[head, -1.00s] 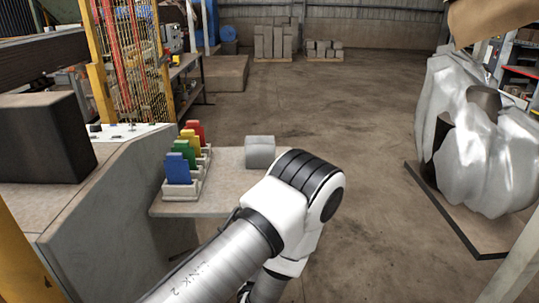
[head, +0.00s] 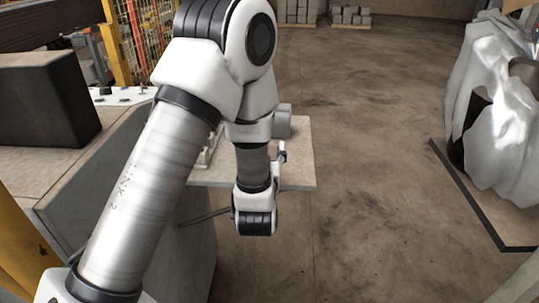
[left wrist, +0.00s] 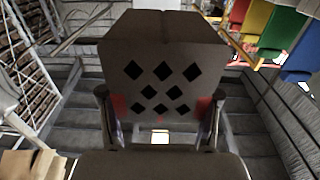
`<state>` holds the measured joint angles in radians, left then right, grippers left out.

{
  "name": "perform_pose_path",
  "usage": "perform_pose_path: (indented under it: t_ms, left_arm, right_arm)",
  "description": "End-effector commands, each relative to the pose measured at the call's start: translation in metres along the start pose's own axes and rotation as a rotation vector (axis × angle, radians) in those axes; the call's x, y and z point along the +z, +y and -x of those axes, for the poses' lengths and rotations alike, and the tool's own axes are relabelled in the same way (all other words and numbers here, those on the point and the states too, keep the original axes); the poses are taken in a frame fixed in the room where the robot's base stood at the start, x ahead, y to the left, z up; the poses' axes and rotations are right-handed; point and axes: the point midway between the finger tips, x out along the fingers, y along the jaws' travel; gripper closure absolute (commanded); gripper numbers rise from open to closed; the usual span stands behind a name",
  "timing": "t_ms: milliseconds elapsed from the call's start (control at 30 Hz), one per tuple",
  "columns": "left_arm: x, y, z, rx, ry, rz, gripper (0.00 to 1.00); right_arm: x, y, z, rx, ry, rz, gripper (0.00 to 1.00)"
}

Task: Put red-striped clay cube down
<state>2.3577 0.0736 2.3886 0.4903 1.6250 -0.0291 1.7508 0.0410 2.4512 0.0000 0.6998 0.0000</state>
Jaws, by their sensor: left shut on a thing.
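The clay cube (left wrist: 163,40) fills the middle of the left wrist view. It is dark brown-grey, its near face has several diamond-shaped holes, and red patches show low at its sides by the fingers. My left gripper (left wrist: 159,100) is shut on it, one finger at each side. In the head view my left arm hides the cube and most of the gripper. What lies directly under the cube cannot be told. My right gripper is in neither current view.
A pale shelf top (head: 302,165) extends beyond my left arm, with a grey block (head: 283,123) near its back. A dark block (head: 45,105) stands on the left bench. Coloured plates, including a blue one (left wrist: 302,58), show at the wrist view's upper right. Open floor lies right of the shelf.

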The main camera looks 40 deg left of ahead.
Motion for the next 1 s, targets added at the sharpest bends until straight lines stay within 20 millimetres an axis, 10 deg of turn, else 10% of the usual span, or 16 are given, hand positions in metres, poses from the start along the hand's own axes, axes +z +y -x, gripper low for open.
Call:
perform_pose_path:
  t_ms: [400, 533, 900, 933, 1000]
  left_arm:
    - [0.012, 0.002, -0.075, 0.0, 0.0, -0.002, 0.73]
    - [0.042, 0.002, -0.073, 0.001, 0.0, -0.003, 0.73]
    - [0.045, 0.002, -0.073, 0.001, 0.0, -0.001, 0.73]
    - [0.044, 0.002, -0.073, 0.001, 0.0, -0.001, 0.31]
    - [0.043, 0.002, -0.073, 0.001, 0.0, -0.001, 0.11]
  right_arm:
    - [0.0, 0.0, 0.008, 0.0, 0.001, 0.001, 0.6]
    - [0.0, 0.0, -0.015, 0.0, 0.0, 0.001, 0.6]
    - [0.0, 0.0, -0.015, 0.0, 0.001, 0.001, 0.6]
    - [0.0, 0.0, -0.014, 0.0, 0.001, 0.001, 0.6]
    - [0.0, 0.0, -0.014, 0.0, 0.001, 0.001, 0.6]
